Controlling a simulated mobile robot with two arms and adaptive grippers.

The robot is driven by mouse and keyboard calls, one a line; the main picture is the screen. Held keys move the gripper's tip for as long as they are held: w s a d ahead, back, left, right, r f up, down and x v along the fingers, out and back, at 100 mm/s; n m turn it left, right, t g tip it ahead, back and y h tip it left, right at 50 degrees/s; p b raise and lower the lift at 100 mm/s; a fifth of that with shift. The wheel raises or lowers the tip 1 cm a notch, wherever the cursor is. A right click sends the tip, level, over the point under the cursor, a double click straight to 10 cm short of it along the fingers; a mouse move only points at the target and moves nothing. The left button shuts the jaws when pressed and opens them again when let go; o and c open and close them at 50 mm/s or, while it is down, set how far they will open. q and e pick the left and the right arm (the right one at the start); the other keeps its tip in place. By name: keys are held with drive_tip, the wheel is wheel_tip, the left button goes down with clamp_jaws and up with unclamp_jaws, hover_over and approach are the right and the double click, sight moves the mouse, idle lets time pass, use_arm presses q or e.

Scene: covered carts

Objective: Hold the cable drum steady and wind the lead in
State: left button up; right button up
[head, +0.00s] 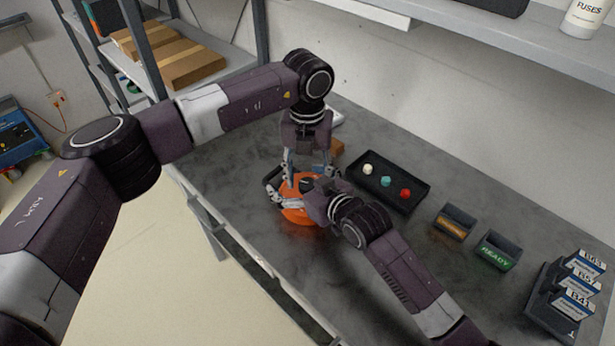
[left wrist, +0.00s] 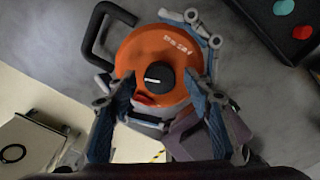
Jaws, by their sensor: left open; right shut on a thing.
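The orange cable drum (head: 298,214) lies flat on the grey bench near its front edge. In the left wrist view the drum (left wrist: 140,52) shows a black central knob (left wrist: 158,77) with a white mark, and a black handle (left wrist: 92,30) at its upper left. My left gripper (head: 306,181) points down over the drum, open, its fingers on either side of the knob and apart from it. My right gripper (head: 287,197) is shut on the drum at its side; the left wrist view shows its fingers partly behind the drum. I cannot make out the lead.
A black tray (head: 415,196) with white, teal and red knobs lies behind the drum. A shelf overhangs the back.

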use_arm(q)
drive_tip(key=c, duration=1.2)
drive_tip(key=shift+o, duration=0.2)
drive_tip(key=shift+m, duration=2.9)
drive_tip(key=o, duration=1.2)
drive_tip(key=shift+d, duration=0.1)
drive_tip(key=shift+c, duration=0.2)
drive_tip(key=shift+s, duration=0.1)
